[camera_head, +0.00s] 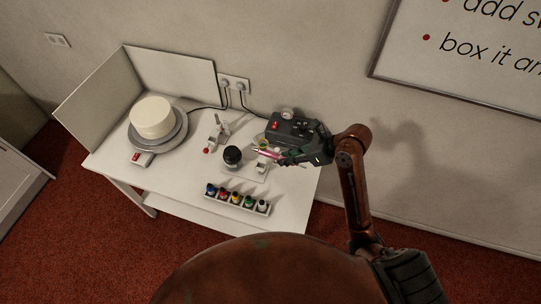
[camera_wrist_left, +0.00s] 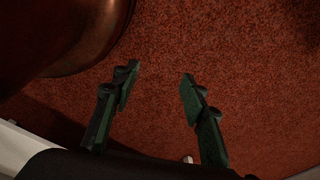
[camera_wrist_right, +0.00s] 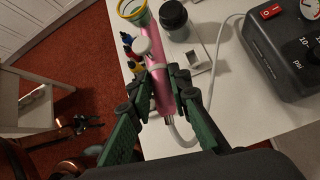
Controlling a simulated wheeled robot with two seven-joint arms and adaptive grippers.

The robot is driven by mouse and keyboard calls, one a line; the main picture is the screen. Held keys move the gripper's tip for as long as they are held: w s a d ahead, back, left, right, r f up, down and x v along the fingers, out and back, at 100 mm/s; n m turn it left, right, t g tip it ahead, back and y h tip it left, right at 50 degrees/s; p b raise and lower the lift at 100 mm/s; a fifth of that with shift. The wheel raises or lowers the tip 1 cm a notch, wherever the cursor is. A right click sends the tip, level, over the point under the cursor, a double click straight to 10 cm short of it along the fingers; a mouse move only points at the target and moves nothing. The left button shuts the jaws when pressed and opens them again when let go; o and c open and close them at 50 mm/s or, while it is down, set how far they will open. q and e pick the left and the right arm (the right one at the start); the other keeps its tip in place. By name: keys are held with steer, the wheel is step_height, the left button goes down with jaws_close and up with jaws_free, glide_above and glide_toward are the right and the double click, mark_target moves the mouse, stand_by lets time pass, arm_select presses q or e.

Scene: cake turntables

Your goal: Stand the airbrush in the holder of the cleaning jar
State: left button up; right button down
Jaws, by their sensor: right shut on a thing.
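My right gripper (camera_head: 286,157) is shut on the pink airbrush (camera_head: 266,153) and holds it above the right part of the table. In the right wrist view the airbrush (camera_wrist_right: 161,88) runs away from the fingers (camera_wrist_right: 158,96), with a white part on its side and a hose at its rear. A yellow-rimmed cup (camera_wrist_right: 132,9) shows at its far end; I cannot tell whether it belongs to it. The black-lidded cleaning jar (camera_head: 233,154) stands left of the airbrush, apart from it. White block pieces (camera_head: 262,167) stand beside the jar. My left gripper (camera_wrist_left: 160,82) is open and empty above the floor.
A row of paint bottles (camera_head: 238,199) stands at the table's front. The compressor (camera_head: 291,128) is behind my right gripper. A white cake (camera_head: 153,117) sits on a turntable at the left, before white screens (camera_head: 172,76). A small stand (camera_head: 220,131) is mid-table. Bare tabletop (camera_head: 185,174) lies front left.

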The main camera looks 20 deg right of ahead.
steer(key=w+p, duration=0.1)
steer(key=p, duration=0.1)
steer(key=w+a+r+p, duration=0.1)
steer(key=p, duration=0.1)
steer(key=shift+a+r+p, duration=0.1)
steer(key=shift+a+p, duration=0.05)
steer(key=shift+p, duration=0.2)
arm_select(q)
steer(key=s+r+p, duration=0.6)
steer(key=r+p, duration=0.1)
steer(key=r, duration=0.6)
steer(key=w+r+p, duration=0.5)
steer(key=r+p, duration=0.3)
step_height(320, 180, down, 9)
steer(key=s+b, duration=0.2)
steer(key=b, duration=0.7)
steer(key=shift+s+a, duration=0.15)
arm_select(e)
steer(key=w+a+f, duration=0.1)
steer(key=w+f, duration=0.2)
steer(key=f, duration=0.5)
steer(key=w+a+f+n+g, duration=0.1)
steer(key=w+f, duration=0.3)
steer(key=f, duration=0.4)
steer(key=shift+w+f+y, duration=0.2)
steer(key=shift+f+y, duration=0.2)
